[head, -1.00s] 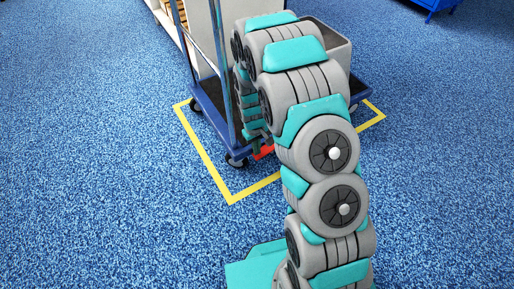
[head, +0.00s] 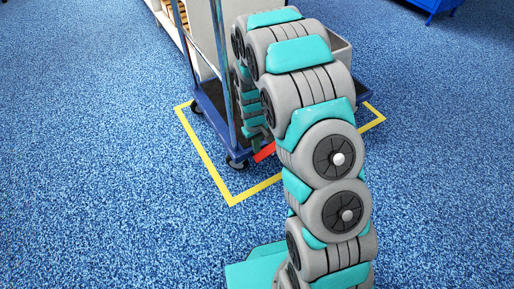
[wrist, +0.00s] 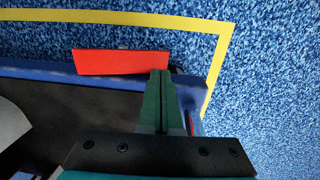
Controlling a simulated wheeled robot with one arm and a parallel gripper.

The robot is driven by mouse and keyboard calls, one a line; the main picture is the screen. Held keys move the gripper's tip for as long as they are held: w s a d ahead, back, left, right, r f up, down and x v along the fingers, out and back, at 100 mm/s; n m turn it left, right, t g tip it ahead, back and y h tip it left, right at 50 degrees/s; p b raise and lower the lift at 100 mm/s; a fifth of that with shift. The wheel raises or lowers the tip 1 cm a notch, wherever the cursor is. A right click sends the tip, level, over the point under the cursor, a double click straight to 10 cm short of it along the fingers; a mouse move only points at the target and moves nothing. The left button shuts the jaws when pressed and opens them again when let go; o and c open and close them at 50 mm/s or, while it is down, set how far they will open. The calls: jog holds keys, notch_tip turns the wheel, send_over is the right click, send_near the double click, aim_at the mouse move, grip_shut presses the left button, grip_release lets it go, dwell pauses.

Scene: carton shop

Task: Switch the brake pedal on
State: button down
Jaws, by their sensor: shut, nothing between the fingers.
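The brake pedal is a red flat plate (wrist: 115,62) at the edge of the blue cart (wrist: 60,72) in the wrist view. In the head view the pedal (head: 264,152) shows low on the cart's near side, partly hidden by my arm. My gripper (wrist: 160,72) is shut and empty, its green fingers together. Its tips overlap the pedal's right end in the wrist view; I cannot tell whether they touch it. In the head view my arm mostly hides the gripper. Whether the pedal is up or down is not clear.
The cart (head: 212,112) has a dark deck, upright metal posts, casters and a grey bin (head: 341,50). It stands within a yellow floor outline (head: 212,165). Blue speckled floor around it is clear. Shelving stands behind, and a blue object (head: 432,6) is far right.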

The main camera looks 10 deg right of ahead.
jog(key=a+r+p, duration=0.1)
jog(key=a+r, duration=0.2)
jog(key=r, duration=0.9)
jog(key=shift+s+r, duration=0.25)
jog(key=shift+s, duration=0.2)
jog(key=s+d+r+m+p, duration=0.1)
jog(key=s+r+p, duration=0.1)
jog(key=s+r, duration=0.6)
jog(key=s+d+r+m+g+p, duration=0.1)
jog(key=s+r+p, duration=0.2)
jog(key=s+r, duration=0.5)
jog(key=s+d+r+m+g+p, duration=0.1)
jog(key=s+r, duration=0.8)
jog(key=s, duration=0.9)
jog(key=shift+d+y+p, duration=0.3)
jog(key=shift+d+p, duration=0.1)
jog(key=shift+p, duration=0.35)
jog(key=shift+s, duration=0.1)
